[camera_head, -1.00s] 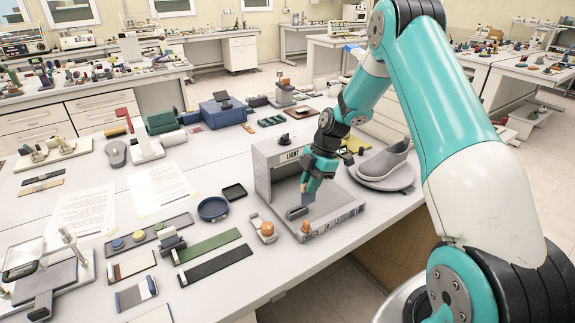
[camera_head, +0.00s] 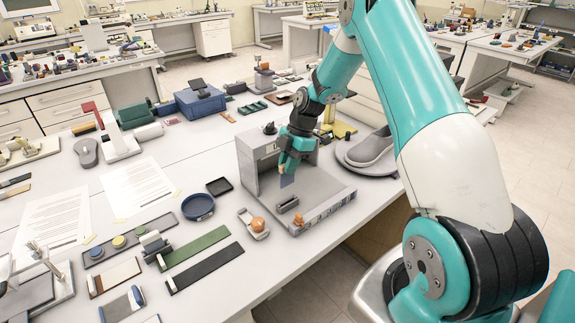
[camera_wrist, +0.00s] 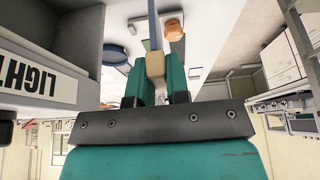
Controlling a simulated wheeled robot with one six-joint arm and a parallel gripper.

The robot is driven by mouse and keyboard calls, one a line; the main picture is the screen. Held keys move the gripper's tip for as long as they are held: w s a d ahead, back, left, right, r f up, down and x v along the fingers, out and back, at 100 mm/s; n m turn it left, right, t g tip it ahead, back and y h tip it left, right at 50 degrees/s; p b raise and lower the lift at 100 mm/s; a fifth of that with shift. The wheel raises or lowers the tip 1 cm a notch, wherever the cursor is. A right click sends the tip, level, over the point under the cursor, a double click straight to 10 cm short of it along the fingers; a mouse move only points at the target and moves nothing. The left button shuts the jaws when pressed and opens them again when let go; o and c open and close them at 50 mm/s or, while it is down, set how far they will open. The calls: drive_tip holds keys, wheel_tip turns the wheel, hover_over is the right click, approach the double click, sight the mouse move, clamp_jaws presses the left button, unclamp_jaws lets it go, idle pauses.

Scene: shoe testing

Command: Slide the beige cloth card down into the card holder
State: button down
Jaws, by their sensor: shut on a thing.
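My gripper (camera_head: 288,170) is shut on a card (camera_head: 287,181) that hangs down below the fingers. In the wrist view the gripper (camera_wrist: 153,75) pinches a beige piece (camera_wrist: 155,65), with a thin blue-grey strip (camera_wrist: 155,28) extending beyond it. In the head view the card's visible face looks blue-grey. The card holder (camera_head: 288,205), a small dark grey block, stands on the floor of the grey light booth. The card is above the holder, and its lower edge looks apart from it. The holder's slot is too small to judge.
The grey booth (camera_head: 258,147) has a back wall and top close behind my gripper; its LIGHT label (camera_wrist: 42,77) shows in the wrist view. A grey shoe (camera_head: 370,150) stands on a round base at right. An orange-knobbed piece (camera_head: 256,225) lies left of the booth.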

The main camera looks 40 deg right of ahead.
sight(288, 179)
drive_tip(key=shift+f+b, duration=2)
drive_tip(key=shift+f, duration=0.7)
drive_tip(key=shift+b, duration=0.6)
drive_tip(key=shift+f+b, duration=1.45)
drive_tip(key=shift+f, duration=0.2)
drive_tip(key=c, duration=1)
unclamp_jaws()
drive_tip(key=b+v, duration=0.2)
drive_tip(key=v, duration=1.5)
drive_tip(key=shift+r, duration=0.25)
